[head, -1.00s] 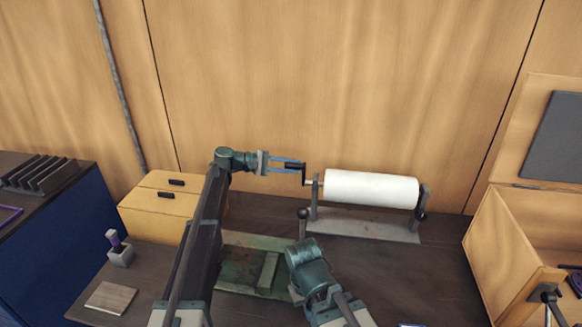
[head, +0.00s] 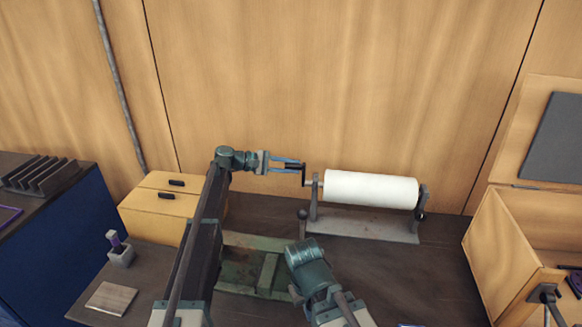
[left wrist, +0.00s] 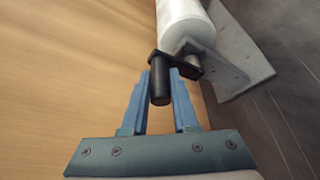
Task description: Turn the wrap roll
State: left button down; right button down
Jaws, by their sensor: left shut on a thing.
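The white wrap roll (head: 370,188) lies level on a grey metal stand (head: 365,227) at the back of the bench. A dark crank with a handle (left wrist: 161,86) sits at the roll's left end. My left gripper (head: 300,165) is at the crank, its blue fingers on both sides of the black handle and shut on it. In the left wrist view the roll (left wrist: 183,22) extends away beyond the crank arm. My right arm shows at the bottom middle, but its gripper cannot be made out.
A yellow drawer box (head: 155,208) stands left of my left arm. An open wooden box (head: 500,245) is at the right. The wooden wall is close behind the roll.

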jog(key=shift+r+p, duration=0.55)
jog(key=shift+r, duration=0.15)
pick_arm(q)
jog(key=shift+w+d+f+n+g+y, duration=0.1)
jog(key=shift+w+f+n+g+y, duration=0.15)
jog(key=shift+w+n+g, duration=0.4)
jog(key=shift+w+d+f+n+g+y, duration=0.15)
jog(key=shift+w+n, duration=0.25)
jog(key=shift+n, duration=0.4)
jog(key=shift+w+d+f+n+g+y, duration=0.1)
jog(key=shift+w+f+n+g+y, duration=0.15)
jog(key=shift+w+n+g, duration=0.4)
pick_arm(e)
jog(key=shift+r, duration=0.2)
pick_arm(q)
jog(key=shift+s, duration=0.1)
jog(key=c, duration=0.7)
grip_release()
jog(key=shift+r, duration=0.1)
jog(key=shift+p+v, duration=2.7)
jog(key=shift+v, duration=4.25)
pick_arm(e)
jog(key=shift+r, duration=2.45)
